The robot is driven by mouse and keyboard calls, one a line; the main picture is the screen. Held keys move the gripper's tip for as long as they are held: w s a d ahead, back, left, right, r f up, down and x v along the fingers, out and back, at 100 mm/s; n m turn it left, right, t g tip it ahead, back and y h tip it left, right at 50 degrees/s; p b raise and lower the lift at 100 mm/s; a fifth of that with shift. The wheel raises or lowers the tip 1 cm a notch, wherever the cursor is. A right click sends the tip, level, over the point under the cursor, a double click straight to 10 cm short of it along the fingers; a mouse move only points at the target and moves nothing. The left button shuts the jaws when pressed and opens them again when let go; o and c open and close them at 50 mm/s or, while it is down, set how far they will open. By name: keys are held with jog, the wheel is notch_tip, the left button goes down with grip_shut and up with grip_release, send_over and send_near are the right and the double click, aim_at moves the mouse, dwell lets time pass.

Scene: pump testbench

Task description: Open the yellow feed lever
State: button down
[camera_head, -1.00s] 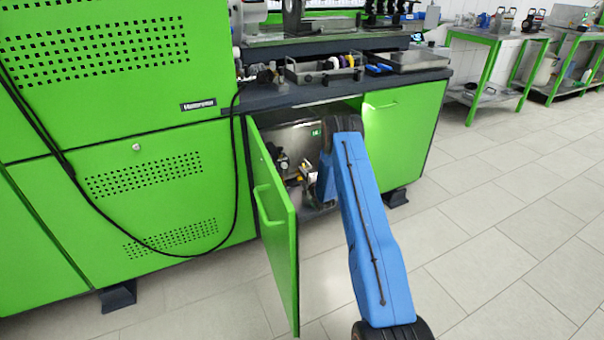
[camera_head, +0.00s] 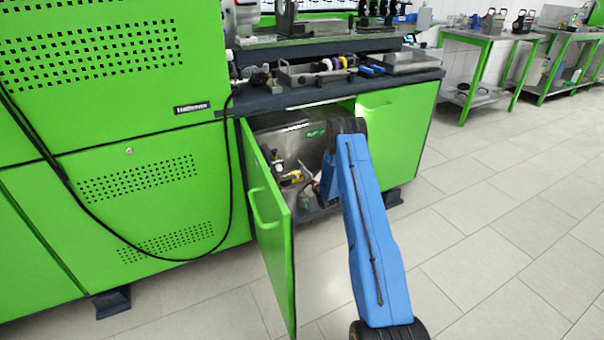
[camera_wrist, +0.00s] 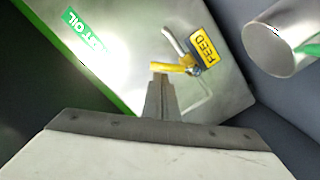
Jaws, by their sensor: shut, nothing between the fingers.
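The yellow feed lever (camera_wrist: 167,67) shows in the wrist view, with a yellow and dark "FEED" tag (camera_wrist: 203,48) just right of it. A pale metal handle or pipe piece lies behind the tag. My gripper (camera_wrist: 160,77) is shut and empty, its fingertips at the lever's near edge; whether they touch it I cannot tell. In the head view the yellow lever (camera_head: 293,177) shows small inside the open cabinet, left of my blue arm. My arm covers part of the cabinet's inside, and the fingertips are hard to make out there.
The open green cabinet door (camera_head: 270,225) stands left of my arm. A metal tank with a green "oil" label (camera_wrist: 85,30) and a grey cylinder (camera_wrist: 275,45) flank the lever. The floor at the right is clear.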

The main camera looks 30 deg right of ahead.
jog(key=d+f+m, duration=0.1)
jog(key=m, duration=0.1)
jog(key=d+f+m, duration=0.1)
jog(key=m, duration=0.2)
jog(key=d+f+m, duration=0.1)
jog(key=m, duration=0.1)
jog(key=shift+d+f+m+y, duration=0.1)
jog(key=shift+f+m+y, duration=0.1)
jog(key=shift+m+y, duration=0.1)
jog(key=shift+f, duration=0.15)
dwell(0.5)
jog(key=shift+s, duration=0.15)
